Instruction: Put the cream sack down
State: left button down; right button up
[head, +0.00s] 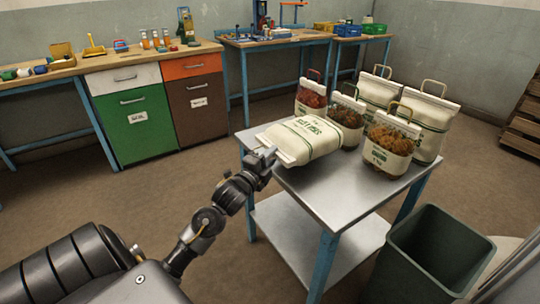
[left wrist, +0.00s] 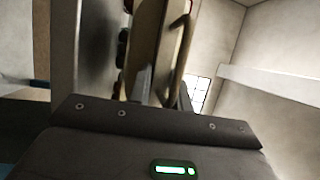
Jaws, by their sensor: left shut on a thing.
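The cream sack (head: 308,138) with dark green print lies flat on its side at the left back part of the steel-topped table (head: 345,198). Its sewn end points at my left gripper (head: 266,158), which is shut on that end at the table's left edge. I cannot tell whether the sack rests fully on the tabletop or is slightly above it. My right gripper is not in view.
Several upright sacks with handles stand at the table's back and right, including a brown-filled one (head: 388,150) and a red-filled one (head: 311,97). The front tabletop is bare. A dark green bin (head: 440,245) stands at the lower right. Workbenches (head: 150,65) line the wall.

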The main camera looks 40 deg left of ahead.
pick_arm(q)
jog(key=shift+w+a, duration=0.25)
jog(key=shift+w, duration=0.05)
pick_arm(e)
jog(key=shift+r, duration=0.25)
pick_arm(q)
jog(key=shift+f, duration=0.1)
